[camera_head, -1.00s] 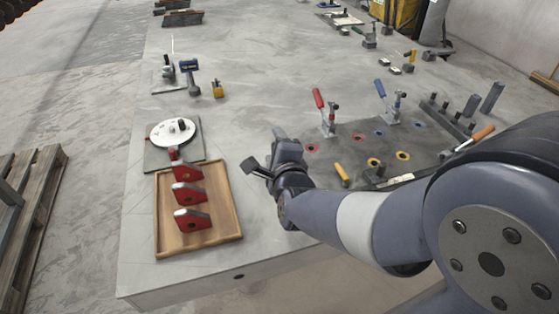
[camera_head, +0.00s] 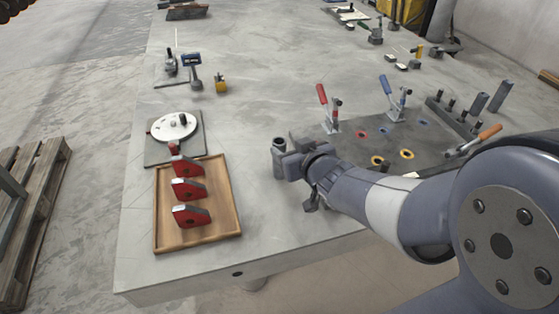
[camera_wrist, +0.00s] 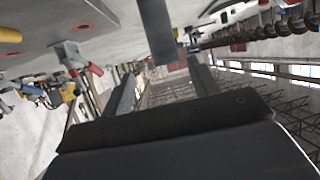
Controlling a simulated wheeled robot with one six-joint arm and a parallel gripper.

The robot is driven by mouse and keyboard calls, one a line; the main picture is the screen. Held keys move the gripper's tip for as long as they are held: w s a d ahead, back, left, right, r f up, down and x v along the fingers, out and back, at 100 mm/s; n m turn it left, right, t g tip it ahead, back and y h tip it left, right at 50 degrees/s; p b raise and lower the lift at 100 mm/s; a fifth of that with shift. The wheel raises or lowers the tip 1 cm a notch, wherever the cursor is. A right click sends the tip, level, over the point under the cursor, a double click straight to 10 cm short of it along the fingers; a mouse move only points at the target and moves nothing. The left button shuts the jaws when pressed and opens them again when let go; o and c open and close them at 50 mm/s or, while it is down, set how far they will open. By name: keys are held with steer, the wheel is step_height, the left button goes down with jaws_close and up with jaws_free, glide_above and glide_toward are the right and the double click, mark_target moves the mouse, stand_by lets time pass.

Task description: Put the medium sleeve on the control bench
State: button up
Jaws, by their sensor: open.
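A short grey cylinder (camera_head: 279,160) stands upright on the table, just left of my gripper (camera_head: 296,158) in the head view. It looks like a sleeve; I cannot tell its size class. In the wrist view the dark cylinder (camera_wrist: 156,28) comes down from the top edge, in line with the gap between the fingers of my gripper (camera_wrist: 162,85). The jaws are apart and do not visibly touch it. Two taller grey posts, one here (camera_head: 479,104) and one farther right (camera_head: 500,97), stand at the right. I cannot tell which surface is the control bench.
A wooden tray (camera_head: 231,222) with red wedge-shaped blocks lies at the left, below a round dial plate (camera_head: 173,126). A dark fixture plate with a red-handled clamp (camera_head: 328,108) and a blue-handled clamp (camera_head: 393,96) lies beyond my arm. The table's middle is fairly clear.

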mark_target(282, 149)
steer(key=x, duration=0.2)
steer(key=shift+w+a+f, duration=0.15)
steer(key=shift+w+a, duration=0.05)
steer(key=shift+w, duration=0.05)
steer(key=w+a+f+b, duration=0.2)
steer(key=shift+w+f, duration=0.15)
steer(key=shift+w, duration=0.25)
steer(key=shift+w+a+f, duration=0.15)
steer(key=shift+w+a, duration=0.1)
steer(key=shift+w, duration=0.35)
jaws_close()
